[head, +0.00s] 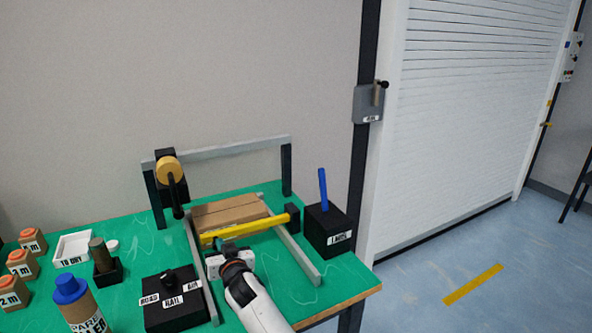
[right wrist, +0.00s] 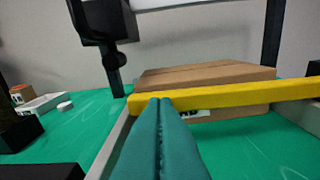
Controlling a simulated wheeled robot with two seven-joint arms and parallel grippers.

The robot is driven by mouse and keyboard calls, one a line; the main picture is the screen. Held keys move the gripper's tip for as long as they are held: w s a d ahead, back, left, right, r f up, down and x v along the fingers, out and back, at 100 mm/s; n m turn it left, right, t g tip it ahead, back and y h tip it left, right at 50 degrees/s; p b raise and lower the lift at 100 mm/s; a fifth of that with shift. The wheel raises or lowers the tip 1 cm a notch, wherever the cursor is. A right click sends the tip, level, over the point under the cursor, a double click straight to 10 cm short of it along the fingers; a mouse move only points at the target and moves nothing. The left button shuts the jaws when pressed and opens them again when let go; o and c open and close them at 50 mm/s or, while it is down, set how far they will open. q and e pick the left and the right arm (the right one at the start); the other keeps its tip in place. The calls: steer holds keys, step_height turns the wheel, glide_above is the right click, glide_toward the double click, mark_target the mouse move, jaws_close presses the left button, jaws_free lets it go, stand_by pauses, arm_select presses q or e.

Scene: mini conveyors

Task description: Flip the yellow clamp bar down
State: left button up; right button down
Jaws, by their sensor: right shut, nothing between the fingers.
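The yellow clamp bar (head: 245,228) lies low and nearly level across the rails in the head view, in front of a brown cardboard box (head: 229,211). Its right end meets a black block (head: 292,216). In the right wrist view the bar (right wrist: 230,95) crosses in front of the box (right wrist: 200,75). My right gripper (head: 226,243) is at the bar's left part, on its near side. Its teal fingers (right wrist: 159,103) are shut with nothing between them, and their tips overlap the bar's left end in the picture. Whether they touch it is unclear. My left gripper is not in view.
A grey frame (head: 220,148) with a black-and-yellow stamp unit (head: 168,168) stands behind. A black box with a blue lever (head: 323,189) is at the right. A black selector box (head: 172,304) is at the front left. Several small blocks and a bottle (head: 75,298) stand farther left.

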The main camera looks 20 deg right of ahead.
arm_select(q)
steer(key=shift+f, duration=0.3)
arm_select(e)
steer(key=shift+w+d+f, duration=0.1)
steer(key=shift+w+d, duration=0.05)
steer(key=shift+d, duration=0.05)
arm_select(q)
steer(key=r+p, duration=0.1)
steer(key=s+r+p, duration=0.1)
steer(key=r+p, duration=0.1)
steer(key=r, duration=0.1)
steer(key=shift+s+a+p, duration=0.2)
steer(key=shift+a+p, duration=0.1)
arm_select(e)
steer(key=s+r, duration=0.4)
steer(key=s, duration=0.6)
steer(key=shift+s+d+r, duration=0.3)
steer(key=shift+d, duration=0.05)
